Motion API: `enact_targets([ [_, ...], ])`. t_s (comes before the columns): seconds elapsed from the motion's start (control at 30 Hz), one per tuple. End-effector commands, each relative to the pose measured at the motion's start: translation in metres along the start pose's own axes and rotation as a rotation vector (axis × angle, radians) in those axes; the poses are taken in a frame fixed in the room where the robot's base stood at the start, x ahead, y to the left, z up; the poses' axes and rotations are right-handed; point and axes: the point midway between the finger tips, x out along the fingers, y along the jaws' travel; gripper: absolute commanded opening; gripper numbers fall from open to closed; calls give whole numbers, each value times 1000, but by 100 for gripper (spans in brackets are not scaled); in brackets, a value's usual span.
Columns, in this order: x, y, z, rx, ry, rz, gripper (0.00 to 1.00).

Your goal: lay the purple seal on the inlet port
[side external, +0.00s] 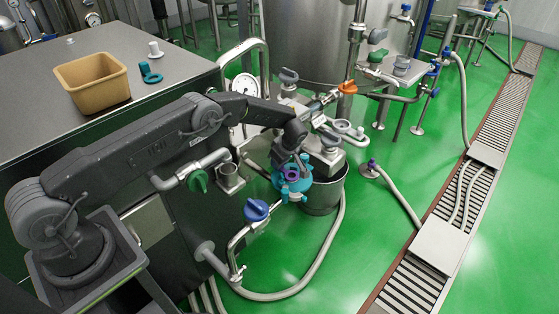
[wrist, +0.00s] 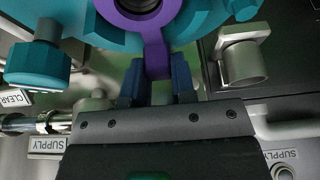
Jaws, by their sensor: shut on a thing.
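The purple seal (wrist: 155,42) is a ring with a short tab, at the top of the wrist view and partly cut off by the frame edge. My gripper (wrist: 158,80) is shut on its tab, one blue fingertip on each side. The ring lies over a teal fitting (wrist: 205,22), with a dark round opening showing inside it. I take this for the inlet port, but cannot tell whether the seal touches it. In the side external view the teal fitting (side external: 294,187) sits below my gripper (side external: 303,160), and the seal (side external: 290,173) is small there.
A teal knob (wrist: 38,65) stands left of the fingers, and a metal pipe stub (wrist: 242,58) right of them. A steel bucket (side external: 325,195) is beside the fitting. A blue-handled valve (side external: 257,210) stands nearer.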

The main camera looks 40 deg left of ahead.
Motion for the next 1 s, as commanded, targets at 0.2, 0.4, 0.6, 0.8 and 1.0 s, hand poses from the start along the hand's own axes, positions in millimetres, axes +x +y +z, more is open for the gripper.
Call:
enact_targets([
  [0.2, 2, 0, 1, 0, 0, 1, 33],
  [0.4, 2, 0, 1, 0, 0, 0, 52],
  [0.6, 2, 0, 1, 0, 0, 0, 54],
  [0.8, -9, 1, 1, 0, 0, 2, 54],
  [1.0, -48, 1, 1, 1, 0, 5, 54],
])
